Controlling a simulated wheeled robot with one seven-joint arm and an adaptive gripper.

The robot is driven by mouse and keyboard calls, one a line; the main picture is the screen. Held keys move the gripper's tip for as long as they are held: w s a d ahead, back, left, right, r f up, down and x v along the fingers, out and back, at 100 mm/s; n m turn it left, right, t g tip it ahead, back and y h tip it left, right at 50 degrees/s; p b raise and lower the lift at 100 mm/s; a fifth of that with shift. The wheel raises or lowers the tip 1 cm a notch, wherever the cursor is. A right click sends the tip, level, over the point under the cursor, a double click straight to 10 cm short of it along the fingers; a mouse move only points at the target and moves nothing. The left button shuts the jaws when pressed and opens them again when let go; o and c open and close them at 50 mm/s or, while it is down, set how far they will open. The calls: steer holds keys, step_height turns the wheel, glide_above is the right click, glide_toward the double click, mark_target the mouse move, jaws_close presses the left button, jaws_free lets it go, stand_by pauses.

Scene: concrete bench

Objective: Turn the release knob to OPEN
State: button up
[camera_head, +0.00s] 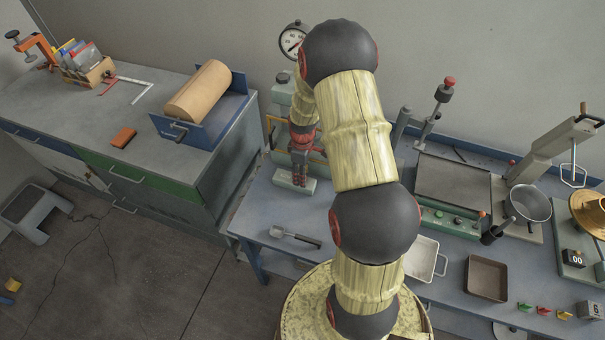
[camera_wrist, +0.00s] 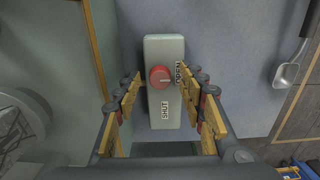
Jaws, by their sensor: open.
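The release knob (camera_wrist: 160,77) is a round red knob with a pale pointer mark, set on a long pale green box (camera_wrist: 164,45). The mark points toward the right in the wrist view. A label reading SHUT (camera_wrist: 166,110) is below the knob; a second label at its right is too small to read surely. My gripper (camera_wrist: 162,88) is open, its yellow-padded fingers on either side of the knob with gaps visible. In the head view the box (camera_head: 286,181) lies on the blue bench under my gripper (camera_head: 301,188); the knob is hidden there.
A metal scoop (camera_head: 294,237) lies near the bench's front edge. A machine with a gauge (camera_head: 292,40) stands behind the box, partly hidden by my arm. A white tray (camera_head: 424,258) and brown tray (camera_head: 487,279) are to the right.

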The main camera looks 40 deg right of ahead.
step_height(320, 180, up, 12)
stand_by(0.5)
stand_by(0.5)
steer(key=s+a+r+m+t+b, duration=0.2)
steer(key=s+a+r+m, duration=0.1)
steer(key=s+a+r, duration=0.6)
steer(key=s+a+r+m+t+b, duration=0.2)
steer(key=s+a+r+m+t, duration=0.1)
steer(key=s+a+r, duration=0.6)
steer(key=a+r, duration=0.3)
steer(key=a, duration=0.2)
steer(key=shift+a+r+t+b, duration=0.25)
steer(key=shift+t+b, duration=0.05)
